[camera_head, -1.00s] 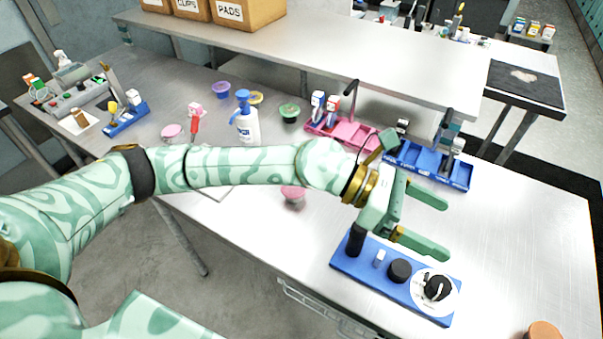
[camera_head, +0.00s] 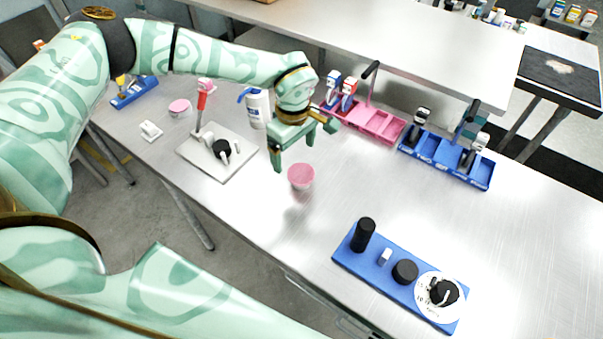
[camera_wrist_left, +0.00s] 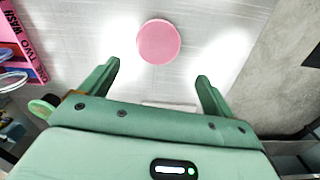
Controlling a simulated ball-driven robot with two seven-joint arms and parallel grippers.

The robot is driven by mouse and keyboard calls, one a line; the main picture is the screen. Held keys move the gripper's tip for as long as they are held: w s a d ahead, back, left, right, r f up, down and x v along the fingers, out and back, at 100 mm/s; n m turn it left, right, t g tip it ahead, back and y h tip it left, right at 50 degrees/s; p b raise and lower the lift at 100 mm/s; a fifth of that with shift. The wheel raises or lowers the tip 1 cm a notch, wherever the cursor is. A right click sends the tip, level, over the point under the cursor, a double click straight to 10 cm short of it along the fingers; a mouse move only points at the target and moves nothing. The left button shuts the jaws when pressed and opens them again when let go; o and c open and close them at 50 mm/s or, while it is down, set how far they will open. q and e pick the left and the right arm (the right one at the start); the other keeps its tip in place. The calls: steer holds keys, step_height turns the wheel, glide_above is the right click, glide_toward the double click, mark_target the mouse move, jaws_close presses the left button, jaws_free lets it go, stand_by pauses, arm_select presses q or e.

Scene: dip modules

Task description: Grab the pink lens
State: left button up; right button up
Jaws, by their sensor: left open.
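The pink lens (camera_head: 301,176), a small round pink piece, sits on the metal table in front of my left gripper in the head view. In the left wrist view the pink lens (camera_wrist_left: 158,42) shows as a flat pink disc beyond the fingertips, centred between them. My left gripper (camera_head: 301,147) is open, its fingers apart and empty. In the left wrist view the gripper (camera_wrist_left: 158,72) has both fingers clear of the lens. A second pink round piece (camera_head: 180,107) lies farther left on the table. My right gripper is not in view.
A white bottle (camera_head: 257,108), pink tray (camera_head: 385,126) and blue tray (camera_head: 431,150) stand behind. A blue knob panel (camera_head: 376,277) is front right. Table between is clear.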

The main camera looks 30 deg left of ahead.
mark_target(300, 172)
arm_select(q)
steer(key=f, duration=0.3)
steer(key=d+f, duration=0.1)
steer(key=f, duration=0.2)
steer(key=shift+w+d, duration=0.1)
steer(key=shift+w, duration=0.1)
steer(key=c, duration=1.1)
